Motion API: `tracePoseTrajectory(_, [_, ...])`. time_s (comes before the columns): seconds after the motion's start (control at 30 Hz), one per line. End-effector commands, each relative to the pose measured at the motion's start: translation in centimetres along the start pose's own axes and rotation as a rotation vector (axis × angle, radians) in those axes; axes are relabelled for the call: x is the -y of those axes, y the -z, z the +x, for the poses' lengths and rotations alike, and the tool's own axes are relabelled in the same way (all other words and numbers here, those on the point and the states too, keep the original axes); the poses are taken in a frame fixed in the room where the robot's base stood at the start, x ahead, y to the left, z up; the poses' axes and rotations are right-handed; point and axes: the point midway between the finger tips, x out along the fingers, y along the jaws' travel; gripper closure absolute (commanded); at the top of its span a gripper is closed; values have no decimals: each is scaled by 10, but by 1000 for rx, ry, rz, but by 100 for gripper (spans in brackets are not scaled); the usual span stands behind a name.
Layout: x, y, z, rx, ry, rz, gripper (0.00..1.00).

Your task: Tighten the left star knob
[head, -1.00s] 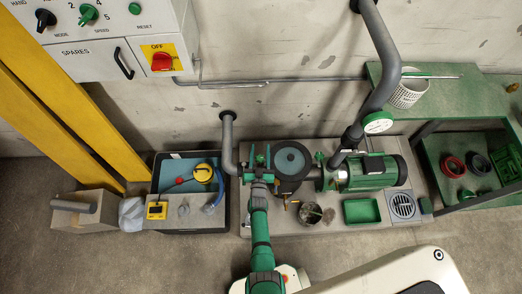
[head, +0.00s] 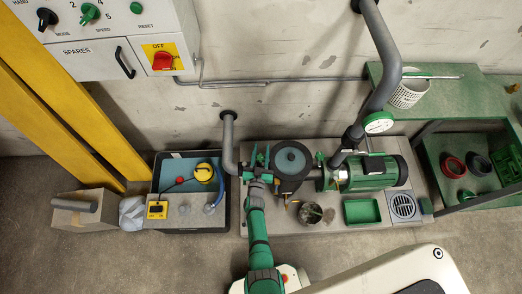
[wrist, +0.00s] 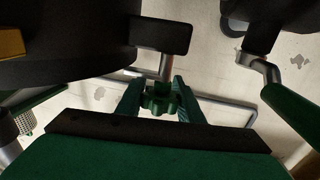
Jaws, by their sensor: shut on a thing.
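The left star knob (wrist: 160,98) is green and lobed, on a metal stem, and sits between my gripper's fingers in the wrist view. My gripper (wrist: 158,103) is shut on it, one finger on each side. In the head view my gripper (head: 261,166) is at the left side of the round dark pump housing (head: 291,182). There I cannot make out the knob apart from the green fingers. Another green knob (head: 320,158) stands at the housing's right side, apart from my gripper.
A grey pipe (head: 228,145) rises close left of my gripper. A pot (head: 312,214), a green tray (head: 362,211) and the green motor (head: 368,173) are to the right. A dark bin (head: 170,165) is on the left. The floor in front is mostly clear.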

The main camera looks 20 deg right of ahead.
Motion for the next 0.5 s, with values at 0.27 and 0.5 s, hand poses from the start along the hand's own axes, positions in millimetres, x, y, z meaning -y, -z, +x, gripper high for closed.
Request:
tracePoseTrajectory(0.27, [-1, 2, 2, -1, -10, 1, 89])
tracePoseTrajectory(0.5, [0, 1, 2, -1, -9, 1, 55])
